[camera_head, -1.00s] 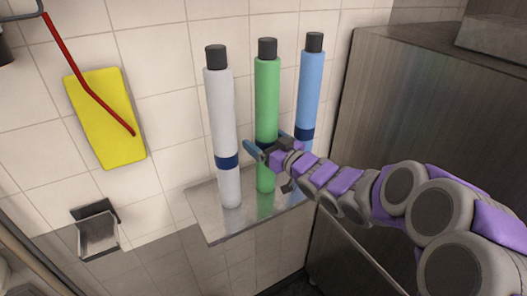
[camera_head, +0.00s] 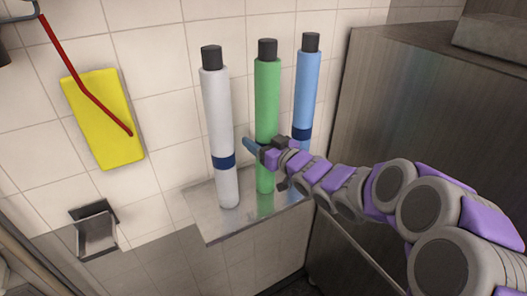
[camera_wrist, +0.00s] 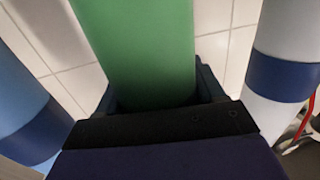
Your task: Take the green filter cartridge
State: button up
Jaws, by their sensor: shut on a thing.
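The green filter cartridge (camera_head: 267,95) stands upright with a black cap, between a white cartridge (camera_head: 218,120) on its left and a blue cartridge (camera_head: 308,85) on its right. All three stand on a metal shelf (camera_head: 215,225) by the tiled wall. In the wrist view the green cartridge (camera_wrist: 145,45) sits between the jaws, with the blue cartridge (camera_wrist: 15,90) on the left and the white cartridge (camera_wrist: 288,40) on the right. The jaws hide part of its dark band.
The white and blue cartridges stand close on either side of my gripper. A tall metal cabinet (camera_head: 420,110) is at the right.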

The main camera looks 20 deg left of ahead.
jog(key=shift+a+r, duration=0.15)
jog(key=shift+a, duration=0.15)
grip_shut()
jog(key=shift+d, duration=0.1)
